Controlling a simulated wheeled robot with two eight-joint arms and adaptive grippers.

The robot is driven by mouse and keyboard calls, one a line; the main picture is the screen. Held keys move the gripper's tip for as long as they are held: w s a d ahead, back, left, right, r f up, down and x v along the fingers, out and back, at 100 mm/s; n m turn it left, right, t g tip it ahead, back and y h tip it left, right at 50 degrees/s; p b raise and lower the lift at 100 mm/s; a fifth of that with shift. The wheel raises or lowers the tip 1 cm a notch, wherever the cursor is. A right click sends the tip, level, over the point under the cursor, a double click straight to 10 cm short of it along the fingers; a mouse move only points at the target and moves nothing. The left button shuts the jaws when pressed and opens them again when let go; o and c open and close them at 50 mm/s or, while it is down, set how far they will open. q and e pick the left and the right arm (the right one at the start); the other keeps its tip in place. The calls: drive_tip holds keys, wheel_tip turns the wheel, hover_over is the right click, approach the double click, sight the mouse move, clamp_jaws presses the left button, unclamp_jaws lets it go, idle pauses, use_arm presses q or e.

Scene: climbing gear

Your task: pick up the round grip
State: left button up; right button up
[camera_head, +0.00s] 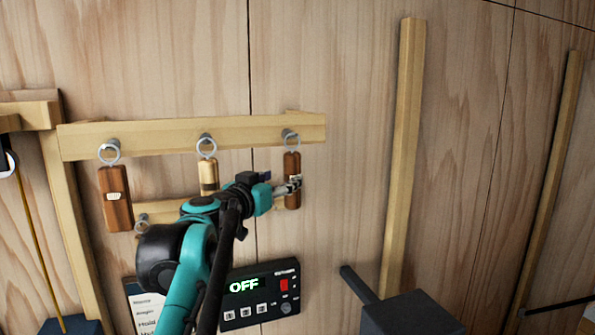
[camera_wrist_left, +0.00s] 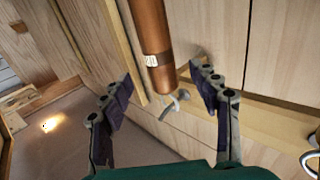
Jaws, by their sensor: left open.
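The round grip (camera_head: 292,168) is a dark brown wooden cylinder with a pale label. It hangs by a metal ring from the rightmost hook of the wooden rail. My left gripper (camera_head: 287,188) is at its lower part in the head view, and partly covers it. In the left wrist view the round grip (camera_wrist_left: 150,30) comes in from the top, with its ring end between the spread fingers of my left gripper (camera_wrist_left: 162,85). The fingers are open, with a gap visible on each side; I see no clear contact. My right gripper is not in view.
A brown block grip (camera_head: 115,198) and a lighter narrow grip (camera_head: 208,175) hang left of it on the rail (camera_head: 235,131). Below are a black display box (camera_head: 262,300) reading OFF and a partly hidden text board (camera_head: 147,305). A wooden post (camera_head: 402,150) stands to the right.

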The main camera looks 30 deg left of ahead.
sight(288, 175)
use_arm(q)
drive_tip(key=w+p, duration=0.1)
drive_tip(key=w, duration=0.2)
drive_tip(key=w+p, duration=0.1)
drive_tip(key=w, duration=0.2)
drive_tip(key=shift+a+f, duration=0.15)
drive_tip(key=shift+w+a+f, duration=0.1)
drive_tip(key=shift+w+a, duration=0.05)
drive_tip(key=shift+w, duration=0.3)
drive_tip(key=shift+s, duration=0.1)
drive_tip(key=shift+c, duration=0.4)
drive_tip(key=c, duration=1.3)
